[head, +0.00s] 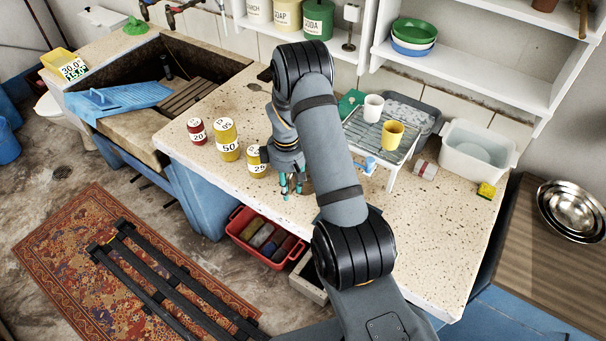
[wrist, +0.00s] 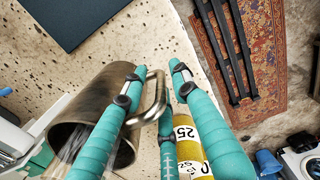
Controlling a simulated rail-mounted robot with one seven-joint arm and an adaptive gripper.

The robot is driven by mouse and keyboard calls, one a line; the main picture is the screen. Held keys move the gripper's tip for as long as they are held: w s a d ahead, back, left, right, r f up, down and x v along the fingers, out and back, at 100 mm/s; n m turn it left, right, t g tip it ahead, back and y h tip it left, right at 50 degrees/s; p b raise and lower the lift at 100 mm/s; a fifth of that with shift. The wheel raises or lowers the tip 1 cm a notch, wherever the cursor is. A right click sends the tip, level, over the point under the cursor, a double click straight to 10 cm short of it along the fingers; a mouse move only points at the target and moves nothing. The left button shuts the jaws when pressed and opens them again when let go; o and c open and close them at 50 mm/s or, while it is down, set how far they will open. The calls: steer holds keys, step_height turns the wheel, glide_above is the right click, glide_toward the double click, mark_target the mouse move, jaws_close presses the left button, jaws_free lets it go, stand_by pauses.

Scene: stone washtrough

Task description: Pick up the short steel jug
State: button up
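The short steel jug (wrist: 85,108) shows in the wrist view at the left, a brownish metal cylinder with its open mouth toward the lower left. Its loop handle (wrist: 156,92) points right, toward the space between my fingertips. My gripper (wrist: 160,70) has teal fingers, spread apart; one crosses in front of the jug and another is to the right of the handle. I cannot tell whether any finger touches the handle. In the head view my gripper (head: 291,188) is low over the counter's front part, and the jug is hidden behind my arm.
A yellow canister (head: 254,163) marked 25 stands close left of my gripper; it also shows in the wrist view (wrist: 188,138) beside the fingers. Another yellow canister (head: 227,140) and a red one (head: 197,131) stand farther left. A rack (head: 384,134) with cups is at right.

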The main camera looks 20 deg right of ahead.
steer(key=c, duration=0.6)
jaws_close()
steer(key=shift+w+r, duration=0.1)
